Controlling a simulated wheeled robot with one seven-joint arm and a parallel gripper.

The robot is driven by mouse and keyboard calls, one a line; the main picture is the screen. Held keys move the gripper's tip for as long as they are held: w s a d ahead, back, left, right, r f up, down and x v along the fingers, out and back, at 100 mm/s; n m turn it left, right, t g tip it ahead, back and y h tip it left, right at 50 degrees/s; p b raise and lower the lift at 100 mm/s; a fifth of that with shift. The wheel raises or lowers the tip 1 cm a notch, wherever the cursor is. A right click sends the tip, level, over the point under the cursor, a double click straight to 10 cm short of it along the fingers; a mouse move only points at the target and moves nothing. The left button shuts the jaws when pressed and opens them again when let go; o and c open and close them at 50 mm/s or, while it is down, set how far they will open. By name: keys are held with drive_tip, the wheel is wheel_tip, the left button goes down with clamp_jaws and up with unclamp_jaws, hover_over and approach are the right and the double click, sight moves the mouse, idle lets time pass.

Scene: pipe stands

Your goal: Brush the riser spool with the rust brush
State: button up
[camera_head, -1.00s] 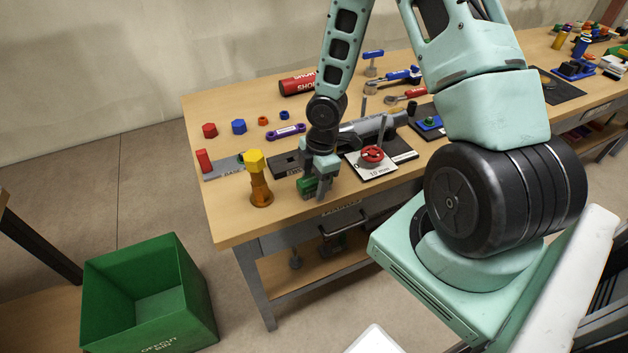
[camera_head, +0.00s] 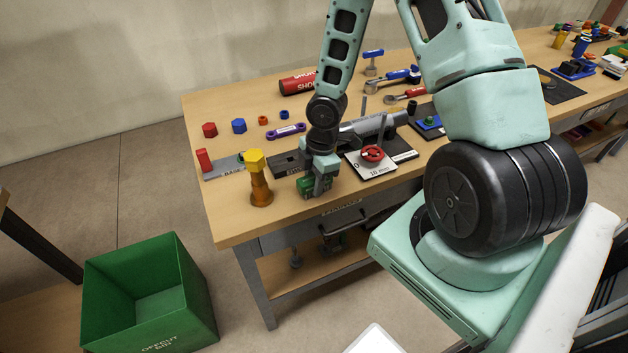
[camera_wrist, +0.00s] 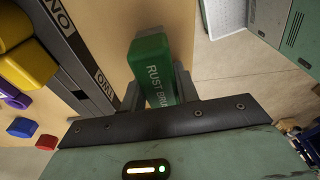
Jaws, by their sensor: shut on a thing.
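The rust brush is a green block lettered "RUST BRU…" (camera_wrist: 155,68) in the wrist view. It also shows as a small green block (camera_head: 304,187) near the table's front edge in the head view. My gripper (camera_head: 320,189) is shut on it, a finger on either side. The brush's underside is hidden, so I cannot tell whether it touches the table. An upright amber-brown spool (camera_head: 261,190) with a yellow hex top stands left of my gripper, apart from it. It carries no readable label; it looks like the riser spool.
A grey pipe (camera_head: 365,126) lies on dark stands behind my gripper. A red handwheel (camera_head: 372,154) on a white plate is close on the right. A grey base strip (camera_head: 222,168) lies behind the spool. A green offcut bin (camera_head: 150,300) stands on the floor.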

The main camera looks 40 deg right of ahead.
sight(314, 177)
drive_tip(key=shift+c, duration=0.5)
wheel_tip(314, 177, up, 8)
drive_tip(key=p, duration=0.8)
drive_tip(key=shift+r, duration=0.1)
